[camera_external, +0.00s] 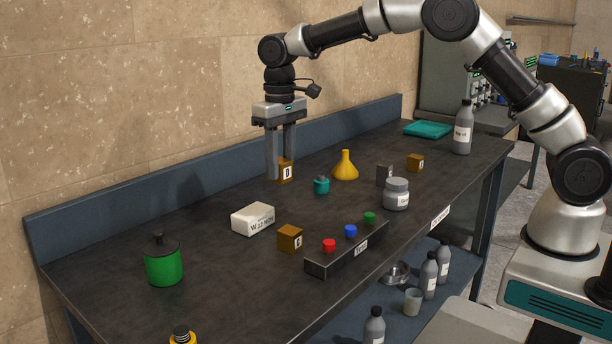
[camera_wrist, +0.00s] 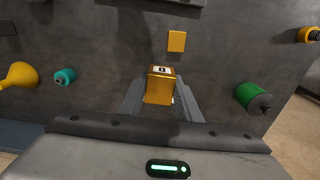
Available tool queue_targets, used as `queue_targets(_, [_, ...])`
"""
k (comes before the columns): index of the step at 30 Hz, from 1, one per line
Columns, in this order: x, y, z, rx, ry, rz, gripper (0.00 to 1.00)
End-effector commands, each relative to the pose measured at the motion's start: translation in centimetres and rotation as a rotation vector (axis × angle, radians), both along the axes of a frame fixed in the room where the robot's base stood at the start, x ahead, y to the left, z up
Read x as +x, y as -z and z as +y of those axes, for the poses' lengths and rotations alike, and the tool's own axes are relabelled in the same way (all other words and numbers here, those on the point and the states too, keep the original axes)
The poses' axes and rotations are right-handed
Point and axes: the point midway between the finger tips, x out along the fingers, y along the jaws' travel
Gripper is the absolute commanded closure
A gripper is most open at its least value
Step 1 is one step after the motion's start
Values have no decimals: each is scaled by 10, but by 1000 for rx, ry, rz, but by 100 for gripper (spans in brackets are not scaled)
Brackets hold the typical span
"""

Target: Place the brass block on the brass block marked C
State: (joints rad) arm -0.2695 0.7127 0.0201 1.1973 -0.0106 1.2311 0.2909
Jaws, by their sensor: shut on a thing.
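My gripper (camera_external: 281,172) points straight down near the wall side of the table. It is shut on a brass block marked D (camera_external: 287,172); the block also shows between my fingers in the wrist view (camera_wrist: 160,88). I cannot tell whether it is clear of the tabletop. Another brass block (camera_external: 290,238) stands nearer the front edge, beside the button box; it also shows in the wrist view (camera_wrist: 177,41). Its small mark is hard to read. A third brass block (camera_external: 415,162) stands further right on the table, its letter also too small to read.
A white box (camera_external: 252,218) lies left of the front block. A button box (camera_external: 348,250), teal weight (camera_external: 321,185), yellow funnel (camera_external: 345,166), grey block (camera_external: 384,175), grey jar (camera_external: 396,194) and green canister (camera_external: 163,262) stand around. A bottle (camera_external: 463,128) and teal cloth (camera_external: 428,129) are further back.

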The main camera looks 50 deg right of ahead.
Motion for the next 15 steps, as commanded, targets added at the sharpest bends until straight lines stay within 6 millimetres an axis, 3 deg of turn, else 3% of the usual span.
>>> queue_targets(3, [-31,-5,20,-1,-5,-4,100])
queue_targets(6, [-47,-7,28,-2,-4,-3,100])
queue_targets(15, [-55,33,31,-4,-2,1,100])
